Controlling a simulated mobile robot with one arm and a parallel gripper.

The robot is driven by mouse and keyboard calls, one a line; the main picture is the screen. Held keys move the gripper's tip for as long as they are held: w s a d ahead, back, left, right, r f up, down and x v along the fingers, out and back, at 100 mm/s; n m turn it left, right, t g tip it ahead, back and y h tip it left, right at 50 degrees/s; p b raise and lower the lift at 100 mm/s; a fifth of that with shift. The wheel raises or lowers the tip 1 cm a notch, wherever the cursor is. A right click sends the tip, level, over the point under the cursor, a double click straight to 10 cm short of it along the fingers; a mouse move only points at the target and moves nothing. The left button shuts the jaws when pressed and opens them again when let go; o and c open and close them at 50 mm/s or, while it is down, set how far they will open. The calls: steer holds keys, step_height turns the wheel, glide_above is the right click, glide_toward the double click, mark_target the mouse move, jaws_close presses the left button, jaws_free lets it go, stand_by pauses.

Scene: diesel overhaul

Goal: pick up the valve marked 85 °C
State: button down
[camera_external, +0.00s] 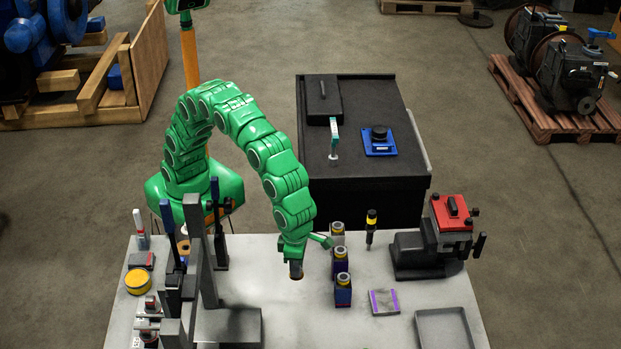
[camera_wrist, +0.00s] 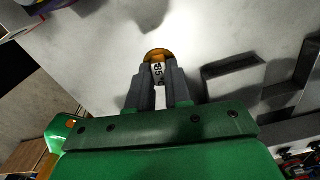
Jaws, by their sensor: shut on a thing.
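My gripper (camera_external: 296,262) points down over the grey bench top, left of a short row of small blocks. In the wrist view my gripper (camera_wrist: 158,88) has its two grey fingers shut on a valve (camera_wrist: 158,54) with a brass-orange round end and a white label. The label, turned sideways, appears to read 85; the rest is too small to read. The fingers hide the valve's sides. In the external view only a small dark and brown end shows below the fingers. I cannot tell whether it touches the bench.
Several dark blocks with yellow-ringed tops (camera_external: 342,288) stand just right of my gripper. A dark press frame (camera_external: 202,250) rises close on its left. A vise (camera_external: 430,245), a purple-edged pad (camera_external: 384,301) and a grey tray (camera_external: 445,330) lie to the right.

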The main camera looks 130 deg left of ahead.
steer(key=s+r, duration=0.2)
steer(key=s, duration=0.3)
steer(key=shift+s+a+r, duration=0.2)
steer(key=shift+a+r, duration=0.05)
steer(key=shift+a, duration=0.15)
